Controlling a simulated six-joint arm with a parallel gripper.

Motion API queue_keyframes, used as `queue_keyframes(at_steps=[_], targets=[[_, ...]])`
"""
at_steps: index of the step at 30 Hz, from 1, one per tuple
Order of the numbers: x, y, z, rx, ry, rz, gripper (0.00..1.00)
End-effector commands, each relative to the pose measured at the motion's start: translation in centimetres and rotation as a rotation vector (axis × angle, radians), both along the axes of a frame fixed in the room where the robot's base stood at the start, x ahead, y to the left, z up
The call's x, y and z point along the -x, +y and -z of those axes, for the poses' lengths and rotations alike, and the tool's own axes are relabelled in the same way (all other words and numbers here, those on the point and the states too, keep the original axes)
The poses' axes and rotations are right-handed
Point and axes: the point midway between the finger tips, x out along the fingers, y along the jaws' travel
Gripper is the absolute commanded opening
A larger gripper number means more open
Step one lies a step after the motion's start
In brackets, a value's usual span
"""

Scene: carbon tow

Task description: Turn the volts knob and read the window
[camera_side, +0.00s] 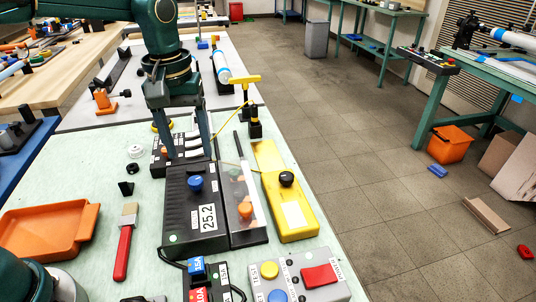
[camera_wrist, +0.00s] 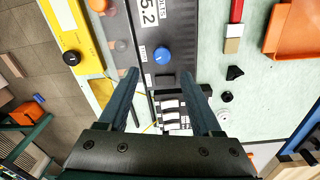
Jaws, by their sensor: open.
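The blue knob (camera_side: 196,183) stands on top of a black box (camera_side: 180,215); it also shows in the wrist view (camera_wrist: 162,55). A white window (camera_side: 208,217) on the box reads 25.2 in the side view; in the wrist view (camera_wrist: 150,12) it is cut off at the top edge and only 5.2 shows. My gripper (camera_side: 190,158) points down over the far end of the box. In the wrist view its open, empty fingers (camera_wrist: 158,73) are spread to either side, and the knob appears between and just beyond their tips, apart from both.
A clear-covered black tray (camera_side: 240,195) and a yellow box with a black knob (camera_side: 286,200) stand right of the black box. A grey button panel (camera_side: 300,275) is in front. A red-handled brush (camera_side: 124,245) and an orange tray (camera_side: 50,230) lie left. A small black-and-white unit is behind.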

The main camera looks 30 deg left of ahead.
Motion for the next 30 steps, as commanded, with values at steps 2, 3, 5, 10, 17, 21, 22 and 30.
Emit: queue_keyframes(at_steps=[2,3,5,10,17,21,22,30], targets=[[0.1,0.0,1.1,-0.001,0.032,0.002,0.66],[0.2,-0.1,1.4,-0.001,0.040,0.003,0.66],[0.2,-0.1,2.0,-0.001,0.047,0.003,0.66],[0.3,-0.1,4.0,-0.002,0.050,0.004,0.66],[0.2,0.0,6.3,-0.002,0.045,0.004,0.66],[0.2,0.0,6.6,-0.001,0.045,0.004,0.66],[0.2,0.0,6.6,-0.002,0.044,0.004,0.66],[0.2,-0.1,6.6,-0.001,0.043,0.004,0.16]])
